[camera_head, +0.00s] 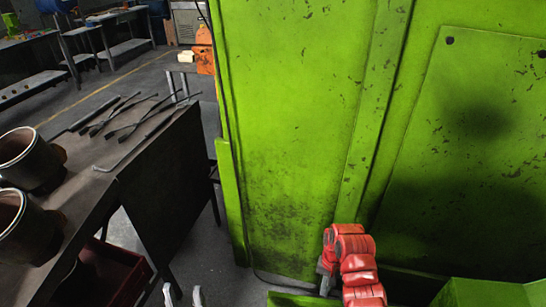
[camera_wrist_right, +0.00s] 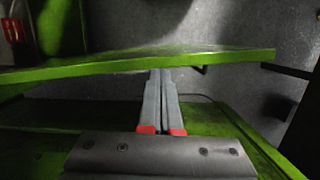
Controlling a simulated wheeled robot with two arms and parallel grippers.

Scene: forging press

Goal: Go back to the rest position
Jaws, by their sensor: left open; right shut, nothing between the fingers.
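My left gripper (camera_head: 182,294) shows only its two grey fingertips at the bottom edge of the head view. They stand apart with nothing between them, in front of the dark bench's side. My right arm, with red links, rises at the bottom right of the head view in front of the green press (camera_head: 290,120). In the right wrist view my right gripper (camera_wrist_right: 161,75) has its two grey fingers pressed together with nothing between them. Its tips lie close to a green ledge (camera_wrist_right: 130,64) that crosses the picture; I cannot tell whether they touch.
A dark bench (camera_head: 165,160) at left holds several long tongs (camera_head: 125,112) and two metal pots (camera_head: 28,160). A dark red bin (camera_head: 115,270) sits below. Grey floor shows between bench and press. Green panels (camera_head: 490,292) stand at bottom right.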

